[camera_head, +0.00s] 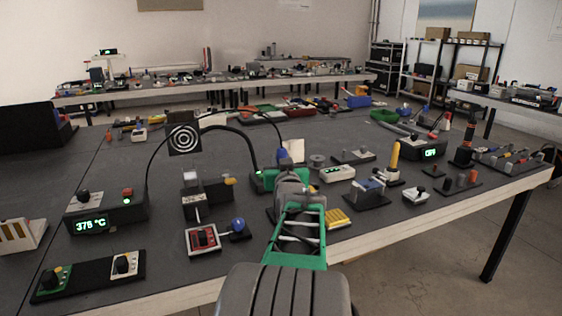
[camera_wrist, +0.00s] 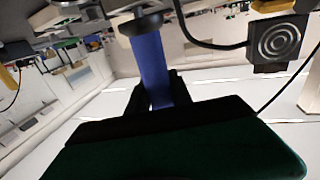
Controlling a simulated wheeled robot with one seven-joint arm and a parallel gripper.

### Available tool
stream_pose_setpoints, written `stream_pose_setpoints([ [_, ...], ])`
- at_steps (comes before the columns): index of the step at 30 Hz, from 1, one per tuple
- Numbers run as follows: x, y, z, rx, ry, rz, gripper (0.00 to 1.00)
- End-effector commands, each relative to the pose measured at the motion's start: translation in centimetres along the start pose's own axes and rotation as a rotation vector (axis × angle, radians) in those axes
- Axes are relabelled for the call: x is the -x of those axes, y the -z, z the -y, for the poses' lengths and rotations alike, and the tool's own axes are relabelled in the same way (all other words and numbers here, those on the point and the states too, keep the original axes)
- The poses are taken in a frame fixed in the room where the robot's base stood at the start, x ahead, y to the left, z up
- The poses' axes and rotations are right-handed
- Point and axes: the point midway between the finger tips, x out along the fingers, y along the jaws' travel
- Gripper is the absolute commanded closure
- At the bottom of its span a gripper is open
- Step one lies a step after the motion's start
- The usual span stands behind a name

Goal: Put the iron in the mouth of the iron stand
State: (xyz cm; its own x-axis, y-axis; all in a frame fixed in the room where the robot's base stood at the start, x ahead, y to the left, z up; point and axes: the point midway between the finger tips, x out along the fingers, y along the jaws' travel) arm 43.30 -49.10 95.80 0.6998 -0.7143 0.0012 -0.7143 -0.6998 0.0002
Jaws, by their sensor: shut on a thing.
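My gripper (camera_head: 280,178) is at the middle of the bench in the head view. In the wrist view its dark fingers (camera_wrist: 154,97) are shut on the blue handle of the iron (camera_wrist: 149,62). A dark collar shows at the handle's upper end in that view; the iron's tip cannot be made out. In the head view a bit of blue handle (camera_head: 282,154) shows above the gripper. What looks like the iron stand (camera_head: 207,197), a dark block with a pale metal holder at its back left, stands left of my gripper, apart from it.
A station (camera_head: 105,212) reading about 376 °C stands at left, with a thin cord arching towards my gripper. A round-faced fan (camera_head: 184,139) on a dark hose rises behind the stand. A red-and-white box (camera_head: 203,240) lies in front. Small devices crowd the right side.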

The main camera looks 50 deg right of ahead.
Motion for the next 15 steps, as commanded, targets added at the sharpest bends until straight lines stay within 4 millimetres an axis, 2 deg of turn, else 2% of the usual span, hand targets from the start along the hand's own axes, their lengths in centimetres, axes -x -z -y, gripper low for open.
stream_pose_setpoints([
  [8,0.00,-0.74,0.00,0.000,0.000,-0.002,1.00],
  [9,0.00,-0.72,0.00,0.000,0.000,-0.002,0.73],
  [15,0.00,-0.65,0.00,0.000,0.000,-0.001,0.57],
])
